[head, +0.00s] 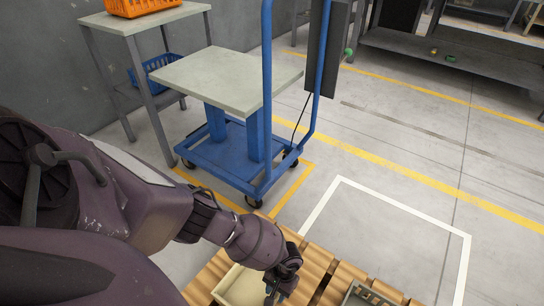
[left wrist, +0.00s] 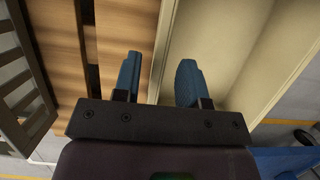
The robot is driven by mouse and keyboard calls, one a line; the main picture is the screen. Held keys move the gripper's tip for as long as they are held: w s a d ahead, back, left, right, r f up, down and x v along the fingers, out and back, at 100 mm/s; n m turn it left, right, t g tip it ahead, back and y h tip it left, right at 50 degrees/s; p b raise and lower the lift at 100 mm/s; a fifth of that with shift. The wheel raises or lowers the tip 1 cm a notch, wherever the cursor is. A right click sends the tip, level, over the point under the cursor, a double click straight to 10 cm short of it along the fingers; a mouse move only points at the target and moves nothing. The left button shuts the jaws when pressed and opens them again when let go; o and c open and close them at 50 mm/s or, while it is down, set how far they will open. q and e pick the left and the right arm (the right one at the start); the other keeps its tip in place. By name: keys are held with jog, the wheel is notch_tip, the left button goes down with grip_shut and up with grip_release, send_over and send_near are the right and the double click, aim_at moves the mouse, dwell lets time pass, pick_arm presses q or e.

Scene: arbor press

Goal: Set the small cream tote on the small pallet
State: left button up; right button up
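The cream tote (head: 240,288) is at the bottom of the head view, on or just above the wooden slats of the small pallet (head: 318,272). In the left wrist view, the tote's inside (left wrist: 215,35) looks empty and the slats (left wrist: 55,45) run beside it. My left gripper (head: 274,292) is at the tote's right side. In the left wrist view its blue fingers (left wrist: 158,80) stand apart, one on each side of the tote wall, with a visible gap on the outer side. The tote's underside is hidden. My right gripper is out of view.
A grey crate (head: 368,297) is at the pallet's right. A blue lift cart (head: 225,150) with a grey top stands behind the pallet. A side table (head: 140,22) holds an orange basket (head: 140,5), with a blue basket (head: 152,70) below. The white-outlined floor area (head: 395,235) is clear.

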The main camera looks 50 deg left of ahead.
pick_arm(q)
jog(key=p+v, duration=0.1)
jog(key=v, duration=0.5)
jog(key=shift+r+p, duration=0.15)
jog(key=shift+p, duration=0.25)
jog(key=shift+w+r, duration=0.1)
jog(key=shift+r, duration=0.35)
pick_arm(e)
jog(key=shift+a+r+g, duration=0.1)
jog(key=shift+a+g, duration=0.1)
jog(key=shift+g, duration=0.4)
